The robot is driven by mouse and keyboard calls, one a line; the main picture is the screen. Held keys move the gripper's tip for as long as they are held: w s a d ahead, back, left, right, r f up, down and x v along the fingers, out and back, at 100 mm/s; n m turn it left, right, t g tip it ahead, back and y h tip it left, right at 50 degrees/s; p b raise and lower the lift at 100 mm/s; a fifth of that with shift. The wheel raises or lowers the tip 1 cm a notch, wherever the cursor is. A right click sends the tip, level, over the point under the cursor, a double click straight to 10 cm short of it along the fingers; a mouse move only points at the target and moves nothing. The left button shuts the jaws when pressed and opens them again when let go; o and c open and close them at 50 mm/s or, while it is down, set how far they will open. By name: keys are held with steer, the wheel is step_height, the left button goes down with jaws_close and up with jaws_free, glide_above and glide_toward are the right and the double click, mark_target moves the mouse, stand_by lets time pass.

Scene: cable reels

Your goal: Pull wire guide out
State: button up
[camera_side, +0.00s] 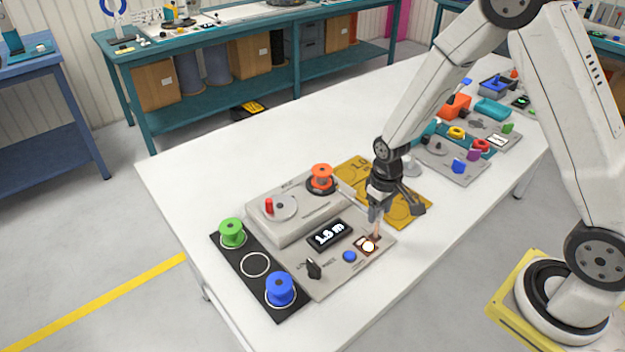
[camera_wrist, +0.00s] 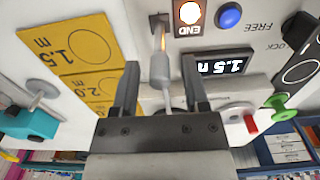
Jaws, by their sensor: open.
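The wire guide (camera_wrist: 160,72) is a pale grey tapered piece with a copper-coloured tip, in the wrist view. Its tip points at a small dark slot (camera_wrist: 158,21) beside the lit END button (camera_wrist: 189,12). I cannot tell whether the tip is inside the slot. My gripper (camera_wrist: 160,90) is open, with one finger on each side of the guide and visible gaps between. In the side view my gripper (camera_side: 376,208) is low over the right part of the grey reel machine (camera_side: 315,276). The guide is mostly hidden there.
An orange reel (camera_side: 321,176) and a red-handled crank (camera_side: 283,207) sit on the machine. A display (camera_side: 329,234), blue button (camera_side: 349,256) and black knob (camera_side: 313,268) are close by. Green and blue reels (camera_side: 280,288) stand on a black strip. Yellow length mats (camera_side: 352,170) lie behind.

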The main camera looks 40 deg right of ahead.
steer(key=shift+r, duration=3.55)
